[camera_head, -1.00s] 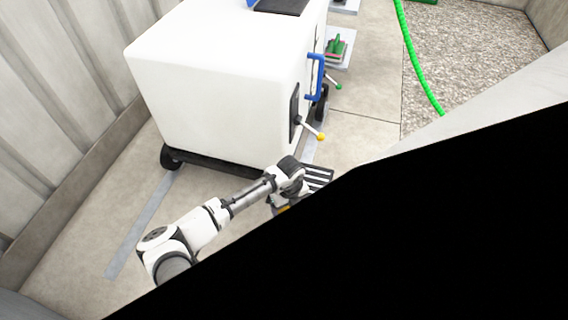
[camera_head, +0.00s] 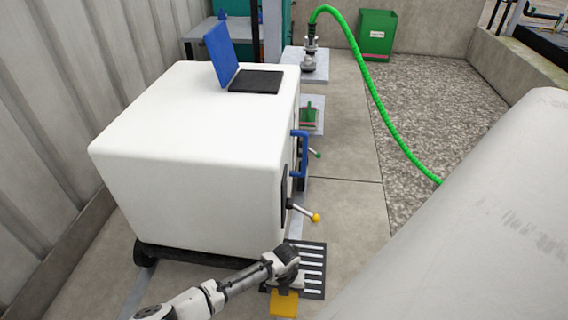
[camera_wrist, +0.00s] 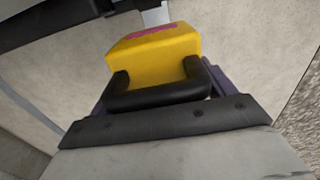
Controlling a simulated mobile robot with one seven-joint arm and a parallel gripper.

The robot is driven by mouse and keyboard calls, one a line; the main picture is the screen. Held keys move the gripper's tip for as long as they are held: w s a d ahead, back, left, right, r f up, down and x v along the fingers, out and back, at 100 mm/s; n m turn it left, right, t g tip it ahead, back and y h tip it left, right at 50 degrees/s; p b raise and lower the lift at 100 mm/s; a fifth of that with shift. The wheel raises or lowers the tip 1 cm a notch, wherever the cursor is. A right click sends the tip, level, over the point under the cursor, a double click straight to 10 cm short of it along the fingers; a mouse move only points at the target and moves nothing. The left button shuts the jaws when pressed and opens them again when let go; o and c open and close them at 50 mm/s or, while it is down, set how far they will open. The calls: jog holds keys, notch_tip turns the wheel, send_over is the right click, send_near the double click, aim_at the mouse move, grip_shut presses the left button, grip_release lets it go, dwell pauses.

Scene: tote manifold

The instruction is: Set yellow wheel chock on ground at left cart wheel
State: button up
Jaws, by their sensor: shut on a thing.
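The yellow wheel chock (camera_head: 284,303) shows low in the head view, below my gripper (camera_head: 287,281). In the wrist view the yellow chock (camera_wrist: 155,50) has a black handle and a magenta mark on top. My gripper (camera_wrist: 158,96) is shut on the chock at its handle; the fingers are partly hidden. The white cart (camera_head: 200,150) stands behind and to the left of the gripper. Its left wheel (camera_head: 143,256) is black and sits at the cart's near left corner, apart from the chock. I cannot tell how high the chock is above the ground.
A dark slotted grate (camera_head: 313,268) lies right beside my gripper. A yellow-knobbed lever (camera_head: 303,212) sticks out from the cart's right side. A corrugated wall (camera_head: 50,130) bounds the left. A green hose (camera_head: 385,110) runs across the right. A large pale surface (camera_head: 470,220) blocks the lower right.

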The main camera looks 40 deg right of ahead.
notch_tip(320, 180, down, 13)
jog(key=b, duration=0.3)
jog(key=shift+b, duration=0.3)
jog(key=shift+f, duration=0.2)
jog(key=o, duration=1.1)
notch_tip(320, 180, up, 12)
jog(key=p, duration=0.3)
jog(key=shift+r+p, duration=0.15)
jog(key=shift+p, duration=0.25)
